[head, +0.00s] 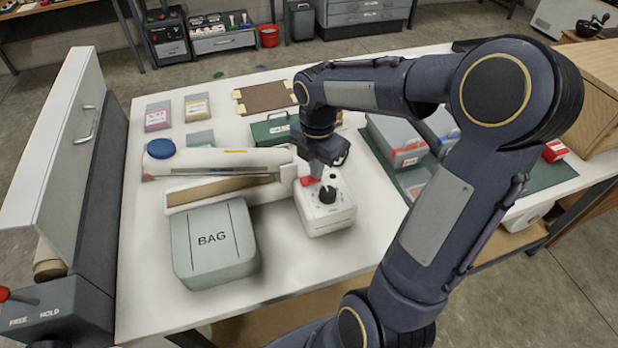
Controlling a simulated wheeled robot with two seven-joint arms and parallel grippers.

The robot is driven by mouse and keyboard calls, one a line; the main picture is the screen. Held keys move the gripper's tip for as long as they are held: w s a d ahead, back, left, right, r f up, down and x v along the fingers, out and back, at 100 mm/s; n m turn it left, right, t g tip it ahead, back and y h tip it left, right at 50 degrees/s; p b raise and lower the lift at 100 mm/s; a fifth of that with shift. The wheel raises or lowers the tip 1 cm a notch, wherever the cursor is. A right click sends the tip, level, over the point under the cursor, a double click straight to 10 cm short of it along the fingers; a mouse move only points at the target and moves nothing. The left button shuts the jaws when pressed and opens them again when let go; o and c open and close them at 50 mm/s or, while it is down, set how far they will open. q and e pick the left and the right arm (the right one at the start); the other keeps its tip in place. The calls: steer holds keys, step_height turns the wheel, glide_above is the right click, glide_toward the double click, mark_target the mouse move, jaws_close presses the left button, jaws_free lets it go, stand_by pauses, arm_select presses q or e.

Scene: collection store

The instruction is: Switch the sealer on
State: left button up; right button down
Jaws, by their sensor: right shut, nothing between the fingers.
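The sealer is a long white machine (225,162) with a blue round knob (161,148) at its left end. At its right end is a white control box (328,218) with a black dial (328,194) and a red switch (310,181) on top. My right gripper (317,168) is shut and empty. It points down just behind the red switch, very near or touching it; I cannot tell which. The gripper partly hides the back of the box, and the switch position is too small to read. My left gripper is not in view.
A grey box marked BAG (214,245) stands in front of the sealer on the white table (290,275). Grey bins with red labels (398,142) stand on a green mat at right. A green case (270,128) and small packets lie behind.

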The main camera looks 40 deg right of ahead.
step_height(320, 180, up, 7)
steer(key=p, duration=0.6)
steer(key=shift+f, duration=0.1)
stand_by(0.3)
stand_by(0.3)
steer(key=s+a+r+m+t+y, duration=0.1)
steer(key=s+a+m+t+y, duration=0.1)
steer(key=s+a+m, duration=0.4)
steer(key=s+a+r+m+t+y, duration=0.1)
steer(key=s+a+m, duration=0.4)
steer(key=m, duration=1.1)
steer(key=s+r+t, duration=0.1)
steer(key=s+t, duration=0.1)
steer(key=s, duration=0.1)
steer(key=shift+s+a+t+y, duration=0.3)
steer(key=shift+s+a+y, duration=0.05)
steer(key=shift+s+y, duration=0.05)
